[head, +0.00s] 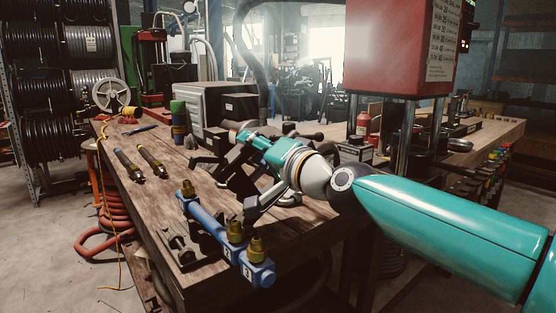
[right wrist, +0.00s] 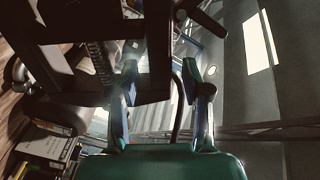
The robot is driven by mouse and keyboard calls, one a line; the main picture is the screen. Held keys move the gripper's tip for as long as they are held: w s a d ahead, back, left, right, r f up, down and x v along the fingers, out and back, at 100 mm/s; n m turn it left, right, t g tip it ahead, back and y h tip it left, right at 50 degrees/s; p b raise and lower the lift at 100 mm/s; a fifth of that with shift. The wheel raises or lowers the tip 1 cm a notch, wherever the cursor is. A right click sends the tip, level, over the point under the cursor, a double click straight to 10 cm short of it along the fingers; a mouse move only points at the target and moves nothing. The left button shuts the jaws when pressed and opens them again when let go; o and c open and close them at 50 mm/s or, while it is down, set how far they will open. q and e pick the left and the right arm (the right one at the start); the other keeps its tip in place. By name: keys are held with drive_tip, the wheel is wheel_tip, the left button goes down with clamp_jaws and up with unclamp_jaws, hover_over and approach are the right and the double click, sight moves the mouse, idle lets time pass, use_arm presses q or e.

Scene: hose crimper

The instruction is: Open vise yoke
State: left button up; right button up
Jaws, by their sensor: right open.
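My right gripper (head: 226,182) reaches in from the right over the workbench, at the end of my teal arm. Its dark fingers stand apart, and nothing shows clamped between them. In the right wrist view, the gripper (right wrist: 160,70) is open, with a dark metal frame (right wrist: 157,48) beyond and partly between its fingertips. This frame may be the vise yoke; whether a finger touches it I cannot tell. In the head view, dark parts behind my gripper blend with it, so the vise and yoke cannot be made out clearly. My left gripper is not in view.
A blue manifold (head: 212,224) with brass fittings lies at the bench's front edge, close to my right gripper. A grey box (head: 203,108) stands behind. A red press (head: 402,48) rises at right. Bare wood shows at left.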

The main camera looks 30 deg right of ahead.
drive_tip(key=s+d, duration=0.1)
drive_tip(key=s, duration=0.8)
drive_tip(key=shift+s, duration=0.1)
